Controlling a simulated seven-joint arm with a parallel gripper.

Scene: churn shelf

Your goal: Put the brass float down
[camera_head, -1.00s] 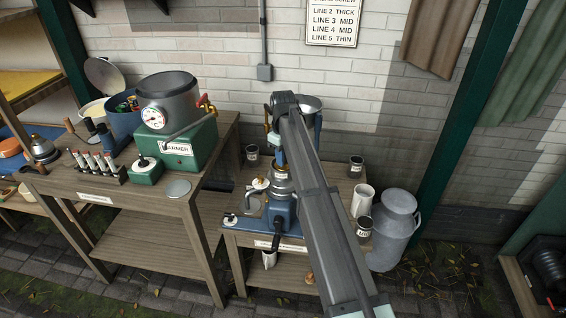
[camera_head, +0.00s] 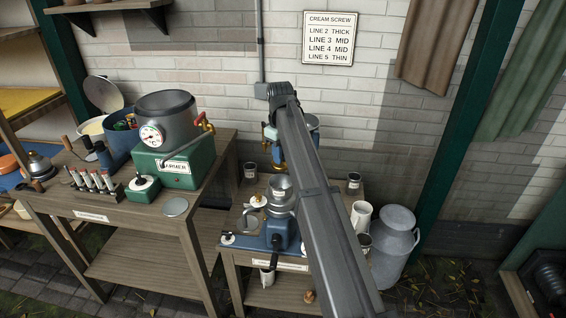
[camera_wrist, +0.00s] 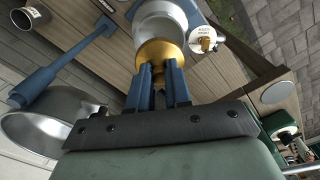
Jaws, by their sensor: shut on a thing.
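The brass float (camera_wrist: 160,52) is a rounded gold-coloured piece between the two blue fingers of my gripper (camera_wrist: 165,88), which is shut on it. In the head view the float (camera_head: 277,167) shows below my gripper (camera_head: 276,155), just above the silver cup on top of the blue separator (camera_head: 278,233). In the wrist view that silver cup (camera_wrist: 165,18) lies right beyond the float. I cannot tell whether they touch. My arm hides part of the right side of the separator's table.
A wide metal bowl (camera_wrist: 45,125) is close to my gripper on the left of the wrist view. A blue crank-like bar (camera_wrist: 60,68) reaches past it. The green warmer (camera_head: 178,165) stands on the left bench. A milk can (camera_head: 395,245) stands right of the table.

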